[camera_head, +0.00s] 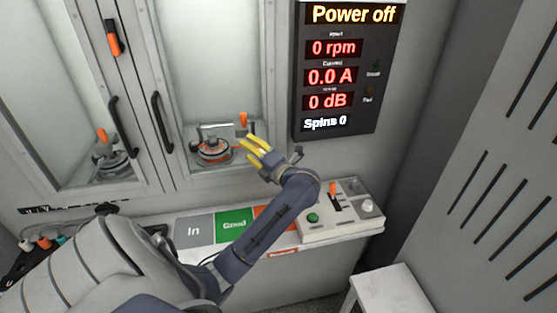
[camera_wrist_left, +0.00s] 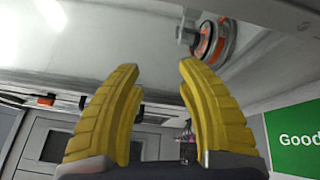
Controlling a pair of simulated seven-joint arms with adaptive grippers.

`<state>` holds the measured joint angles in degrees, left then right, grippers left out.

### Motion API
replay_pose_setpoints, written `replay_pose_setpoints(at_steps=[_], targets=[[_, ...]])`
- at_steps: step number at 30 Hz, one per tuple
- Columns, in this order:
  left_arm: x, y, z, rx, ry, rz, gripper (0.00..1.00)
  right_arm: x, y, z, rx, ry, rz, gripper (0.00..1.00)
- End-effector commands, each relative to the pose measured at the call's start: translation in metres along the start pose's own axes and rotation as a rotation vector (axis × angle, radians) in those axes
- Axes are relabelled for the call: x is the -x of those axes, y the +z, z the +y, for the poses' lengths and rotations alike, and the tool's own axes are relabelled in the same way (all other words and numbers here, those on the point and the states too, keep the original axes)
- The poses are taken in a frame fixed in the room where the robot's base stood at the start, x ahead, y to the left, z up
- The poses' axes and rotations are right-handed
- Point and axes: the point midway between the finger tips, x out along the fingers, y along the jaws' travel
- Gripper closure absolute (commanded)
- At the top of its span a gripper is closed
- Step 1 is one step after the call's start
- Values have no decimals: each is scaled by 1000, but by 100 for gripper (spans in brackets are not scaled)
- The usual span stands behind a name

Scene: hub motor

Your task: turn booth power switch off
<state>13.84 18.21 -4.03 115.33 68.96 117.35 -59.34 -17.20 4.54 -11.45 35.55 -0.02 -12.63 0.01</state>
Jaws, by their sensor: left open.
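The display panel (camera_head: 335,68) reads "Power off", with 0 rpm, 0.0 A and 0 dB. A control box (camera_head: 345,222) on the right of the ledge carries an orange-tipped lever (camera_head: 333,190), a green button (camera_head: 313,217) and a pale knob (camera_head: 366,206). An orange handle (camera_head: 114,38) is on the door frame at upper left. No label shows which is the booth power switch. My left gripper (camera_head: 262,150) is left of and above the control box, near the booth window. Its yellow fingers are apart and empty in the wrist view (camera_wrist_left: 158,85). My right gripper is not in view.
A hub motor (camera_head: 213,150) with an orange ring sits in the booth beside the gripper. Black door handles (camera_head: 162,122) stand out nearby. Below are a grey "In" area (camera_head: 194,230) and a green "Good" area (camera_head: 233,224). A white stool (camera_head: 390,292) is at lower right.

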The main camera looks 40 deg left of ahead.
Motion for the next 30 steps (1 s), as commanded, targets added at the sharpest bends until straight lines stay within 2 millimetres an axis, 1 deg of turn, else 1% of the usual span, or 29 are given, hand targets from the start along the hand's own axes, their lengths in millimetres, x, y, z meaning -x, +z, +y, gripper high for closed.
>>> replay_pose_setpoints(at_steps=[2,5,6,8,9,11,12,13,15,18,21,25,30], targets=[[10,3,-21,47,-113,28,63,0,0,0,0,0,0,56],[28,7,-64,156,-330,83,63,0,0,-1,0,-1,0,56],[40,9,-84,210,-430,111,63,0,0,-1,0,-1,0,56],[62,12,-114,297,-587,163,63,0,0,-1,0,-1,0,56],[79,16,-133,355,-692,202,63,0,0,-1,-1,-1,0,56],[107,20,-157,439,-843,269,63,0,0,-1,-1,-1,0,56],[125,22,-171,488,-930,315,63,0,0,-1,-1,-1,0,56],[137,24,-178,519,-987,347,63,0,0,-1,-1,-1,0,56],[160,26,-192,580,-1096,420,63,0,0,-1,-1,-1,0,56],[178,28,-201,635,-1180,491,63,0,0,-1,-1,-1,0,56],[187,29,-204,667,-1212,533,63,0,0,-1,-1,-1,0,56],[181,34,-205,681,-1209,545,63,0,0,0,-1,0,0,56],[162,49,-210,680,-1206,543,63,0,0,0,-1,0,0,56]])
